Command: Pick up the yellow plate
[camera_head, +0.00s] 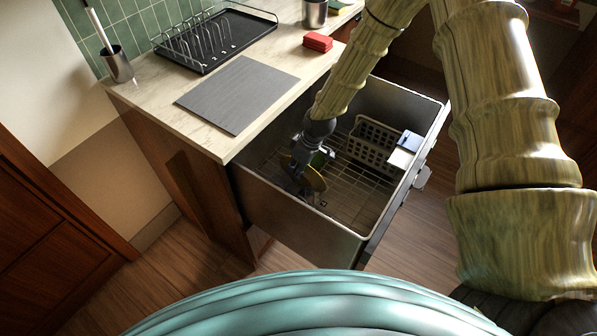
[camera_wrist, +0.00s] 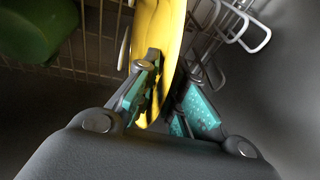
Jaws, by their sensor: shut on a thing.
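The yellow plate (camera_head: 316,180) stands on edge in the open pull-out drawer (camera_head: 291,213), near its front-left side. It also shows in the wrist view (camera_wrist: 165,28), seen edge-on between my fingers. My gripper (camera_head: 303,172) reaches down into the drawer. In the wrist view my gripper (camera_wrist: 172,98) is shut on the plate's edge, with a teal-padded finger on each side. The fingers hide part of the plate. I cannot tell whether the plate still touches the wire rack (camera_head: 343,191).
A green item (camera_wrist: 38,28) lies close to the plate. A grey basket (camera_head: 371,146) and a blue-and-white item (camera_head: 405,148) are in the drawer's right part. Wire tines (camera_wrist: 230,22) stand beside the plate. The counter above holds a grey mat (camera_head: 238,94), dish rack (camera_head: 213,40) and red sponges (camera_head: 318,42).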

